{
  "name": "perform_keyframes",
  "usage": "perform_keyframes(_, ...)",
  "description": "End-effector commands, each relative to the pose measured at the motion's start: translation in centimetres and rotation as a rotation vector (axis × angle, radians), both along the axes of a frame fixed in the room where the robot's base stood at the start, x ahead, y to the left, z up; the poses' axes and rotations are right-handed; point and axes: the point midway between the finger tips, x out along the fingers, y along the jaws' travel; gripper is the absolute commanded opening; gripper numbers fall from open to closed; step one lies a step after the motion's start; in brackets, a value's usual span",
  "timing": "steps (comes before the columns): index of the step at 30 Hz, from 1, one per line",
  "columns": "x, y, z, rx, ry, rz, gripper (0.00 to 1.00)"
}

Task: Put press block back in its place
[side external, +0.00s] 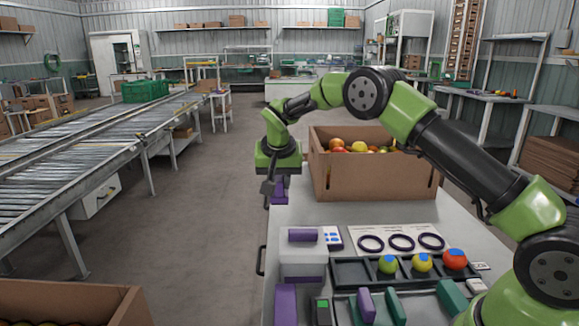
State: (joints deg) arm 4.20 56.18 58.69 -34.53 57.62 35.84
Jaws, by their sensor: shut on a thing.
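My gripper (268,188) hangs down at the left edge of the work table, to the left of the cardboard box, with its dark fingers shut. A purple block (281,186) shows right at the fingers, partly hidden by them; it appears to be what they are shut on. I cannot tell from this view whether it is the press block, or whether it touches the table. Another purple block (303,235) lies on a pale grey box (303,262) nearer the camera.
The cardboard box (372,183) of tomatoes stands behind a white sheet with three purple rings (401,242). A dark compartment tray (348,274) holds three tomatoes. Purple and green blocks stand in front. A roller conveyor (100,140) runs at left, across open floor.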

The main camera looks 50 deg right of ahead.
Motion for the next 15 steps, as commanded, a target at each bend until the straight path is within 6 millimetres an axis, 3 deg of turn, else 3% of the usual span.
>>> perform_keyframes(6, -0.1, 0.0, -3.4, 0.000, 0.002, -0.002, 0.06)
perform_keyframes(15, -0.1, 0.0, -5.4, 0.000, 0.001, -0.004, 0.06)
